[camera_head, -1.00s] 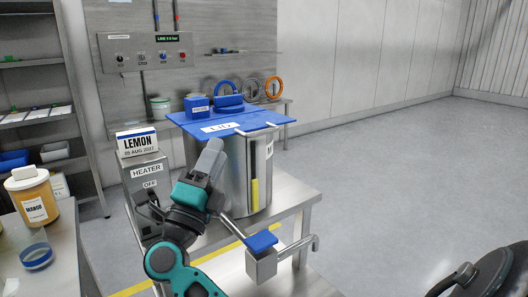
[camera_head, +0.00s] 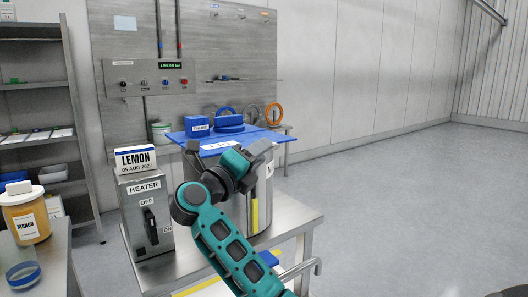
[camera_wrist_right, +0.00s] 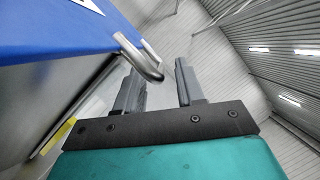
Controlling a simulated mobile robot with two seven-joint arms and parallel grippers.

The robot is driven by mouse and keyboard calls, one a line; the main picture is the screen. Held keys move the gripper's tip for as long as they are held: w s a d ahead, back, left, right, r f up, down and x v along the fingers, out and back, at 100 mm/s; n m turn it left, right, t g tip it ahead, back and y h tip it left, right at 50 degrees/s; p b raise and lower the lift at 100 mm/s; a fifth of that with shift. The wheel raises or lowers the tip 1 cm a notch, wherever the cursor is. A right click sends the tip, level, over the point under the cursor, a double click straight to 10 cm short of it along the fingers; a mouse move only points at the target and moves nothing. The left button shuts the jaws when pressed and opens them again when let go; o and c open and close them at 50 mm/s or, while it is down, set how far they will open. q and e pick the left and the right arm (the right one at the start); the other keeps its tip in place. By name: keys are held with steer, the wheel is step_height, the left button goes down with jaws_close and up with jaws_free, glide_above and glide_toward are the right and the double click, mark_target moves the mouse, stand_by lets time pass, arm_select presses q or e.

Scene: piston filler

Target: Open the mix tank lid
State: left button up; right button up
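The mix tank (camera_head: 262,205) is a steel vessel on a metal table, partly hidden behind my right arm. Its blue lid (camera_head: 277,136) lies flat on top with a label. In the right wrist view the lid (camera_wrist_right: 50,28) fills the upper left, and a metal bar handle (camera_wrist_right: 140,60) sticks out from its edge. My right gripper (camera_head: 262,151) is at the front of the lid and hides the handle in the head view. In the wrist view the gripper (camera_wrist_right: 158,84) is open, its fingers apart and empty, with the handle just beyond the left finger. My left gripper is not in view.
A heater box (camera_head: 148,215) with a LEMON sign stands left of the tank. A MANGO jar (camera_head: 27,216) is on the left table. A control panel (camera_head: 150,78) is on the wall behind. The floor at right is clear.

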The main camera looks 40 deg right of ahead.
steer(key=shift+x, duration=1.2)
steer(key=shift+c, duration=0.5)
jaws_close()
